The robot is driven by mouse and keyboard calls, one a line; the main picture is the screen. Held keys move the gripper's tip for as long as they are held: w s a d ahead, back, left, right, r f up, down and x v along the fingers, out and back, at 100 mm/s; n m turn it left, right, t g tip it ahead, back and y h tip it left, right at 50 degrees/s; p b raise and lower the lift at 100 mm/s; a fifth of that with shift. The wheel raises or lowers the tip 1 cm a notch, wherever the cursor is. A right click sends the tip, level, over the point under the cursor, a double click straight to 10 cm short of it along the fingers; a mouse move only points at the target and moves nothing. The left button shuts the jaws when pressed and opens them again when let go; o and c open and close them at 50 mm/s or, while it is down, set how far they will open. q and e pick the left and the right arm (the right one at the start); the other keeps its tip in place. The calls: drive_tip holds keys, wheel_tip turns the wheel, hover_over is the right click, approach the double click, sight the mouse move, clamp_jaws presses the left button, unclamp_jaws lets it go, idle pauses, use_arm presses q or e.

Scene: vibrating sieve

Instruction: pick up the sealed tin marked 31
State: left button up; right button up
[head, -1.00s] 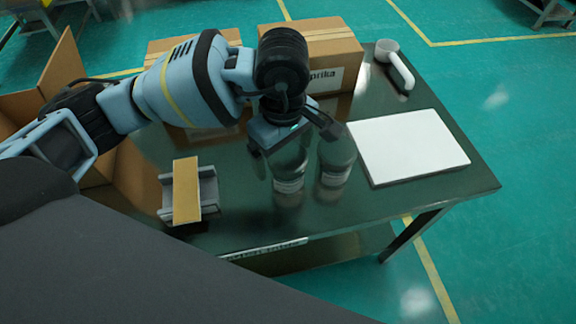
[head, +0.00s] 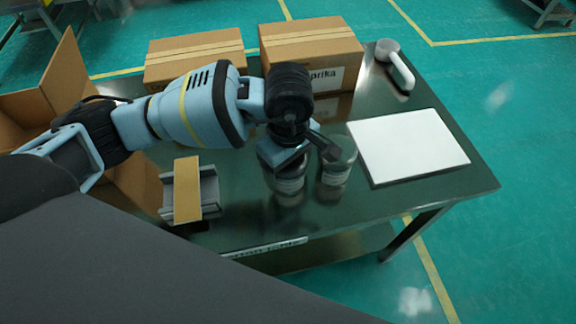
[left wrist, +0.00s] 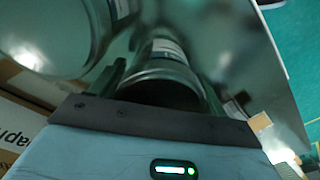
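Two glassy-looking tins with pale labels stand on the dark table; no number is readable. The left tin (head: 290,184) is under my left gripper (head: 298,158), its top hidden. The right tin (head: 337,170) stands close beside it, partly covered by the gripper's right finger. In the left wrist view my gripper (left wrist: 165,82) is open, with one tin (left wrist: 165,66) between its spread fingers; I cannot tell whether they touch it. Another tin (left wrist: 100,30) is outside the fingers at upper left. My right gripper is out of view.
A white board (head: 408,147) lies right of the tins, with a white handled device (head: 396,66) behind it. Two cardboard boxes (head: 195,50) (head: 312,42) stand at the back. A grey holder (head: 208,190) with a tan bar (head: 187,190) is at left, near an open carton (head: 62,75).

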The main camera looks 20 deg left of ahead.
use_arm(q)
drive_tip(key=c, duration=0.7)
drive_tip(key=shift+r, duration=0.15)
drive_tip(key=shift+r, duration=0.25)
wheel_tip(320, 180, up, 3)
drive_tip(key=shift+r, duration=0.1)
drive_tip(key=s, duration=0.5)
drive_tip(key=s+d, duration=0.1)
drive_tip(key=s, duration=0.4)
drive_tip(key=s+d+r+b, duration=0.1)
drive_tip(key=s, duration=0.5)
drive_tip(key=shift+d, duration=0.15)
